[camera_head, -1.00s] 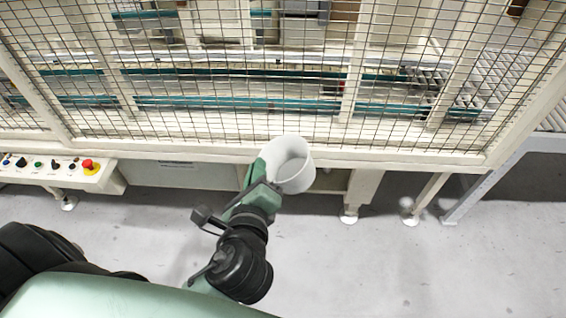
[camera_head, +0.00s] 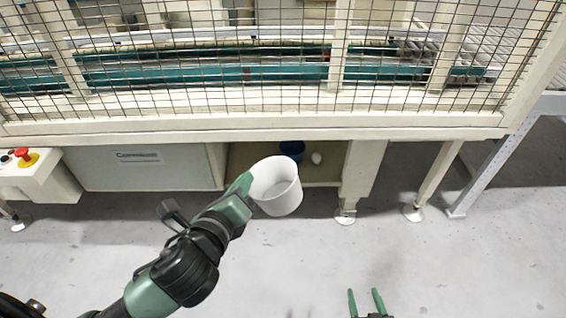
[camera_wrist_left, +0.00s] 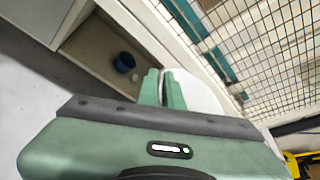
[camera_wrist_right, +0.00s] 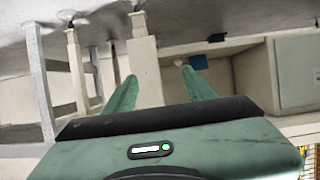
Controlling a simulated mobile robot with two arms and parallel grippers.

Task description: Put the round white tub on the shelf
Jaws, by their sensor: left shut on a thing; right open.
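My left gripper (camera_head: 246,188) is shut on the rim of the round white tub (camera_head: 280,192). The tub is held in the air, open top up and slightly tilted, in front of the low shelf (camera_head: 322,175) under the caged machine. In the left wrist view the tub (camera_wrist_left: 198,92) is partly hidden behind the fingers (camera_wrist_left: 163,88), and the shelf (camera_wrist_left: 85,45) is at upper left. My right gripper (camera_head: 366,302) is open and empty at the bottom of the head view; its spread fingers also show in the right wrist view (camera_wrist_right: 155,85).
A blue container (camera_head: 292,148) and a small white object (camera_head: 316,158) are on the shelf. A closed cabinet (camera_head: 150,168) is left of it, a machine leg (camera_head: 360,180) right. The machine's front beam (camera_head: 250,136) runs above. The floor in front is clear.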

